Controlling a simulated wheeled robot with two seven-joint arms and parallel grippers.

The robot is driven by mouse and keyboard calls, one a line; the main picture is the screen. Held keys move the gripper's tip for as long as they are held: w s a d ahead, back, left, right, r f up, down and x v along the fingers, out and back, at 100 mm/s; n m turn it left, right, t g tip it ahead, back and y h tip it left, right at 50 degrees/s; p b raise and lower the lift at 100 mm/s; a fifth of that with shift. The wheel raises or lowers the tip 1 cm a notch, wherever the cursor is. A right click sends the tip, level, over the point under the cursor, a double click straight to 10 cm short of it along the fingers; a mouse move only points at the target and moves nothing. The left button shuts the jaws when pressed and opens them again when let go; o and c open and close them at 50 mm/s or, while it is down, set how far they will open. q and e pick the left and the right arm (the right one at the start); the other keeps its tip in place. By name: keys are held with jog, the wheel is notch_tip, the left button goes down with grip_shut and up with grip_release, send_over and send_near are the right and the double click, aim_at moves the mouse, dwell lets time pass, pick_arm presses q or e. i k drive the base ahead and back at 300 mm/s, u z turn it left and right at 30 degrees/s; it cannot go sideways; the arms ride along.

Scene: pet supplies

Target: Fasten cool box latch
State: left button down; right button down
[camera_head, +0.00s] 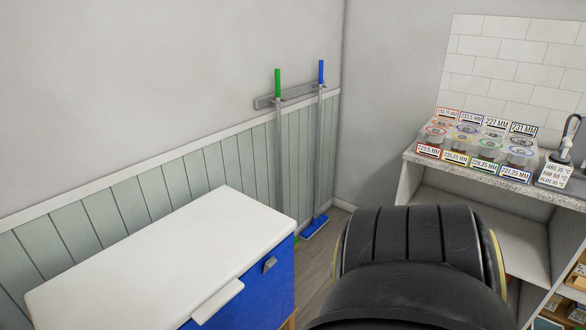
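The cool box stands at the lower left, with a blue body (262,297) and a flat white lid (150,255). The lid lies level on the body along the edge in view. A white tab (217,300) sits at the lid's front edge and reaches down towards the blue side. I cannot tell whether this latch is fastened. A small grey fitting (270,265) is on the blue side, right of the tab. The lower part of the box is cut off by the frame. Neither of my grippers is in view; a black arm link of mine fills the bottom right.
A shelf unit (480,175) at the right holds several labelled tubs (462,146) and a sign (553,172). A green-handled tool (278,85) and a blue-handled tool (321,75) hang from a wall rail. Some floor (325,245) shows beyond the box.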

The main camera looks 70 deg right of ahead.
aim_at(272, 261)
jog(key=z, duration=1.3)
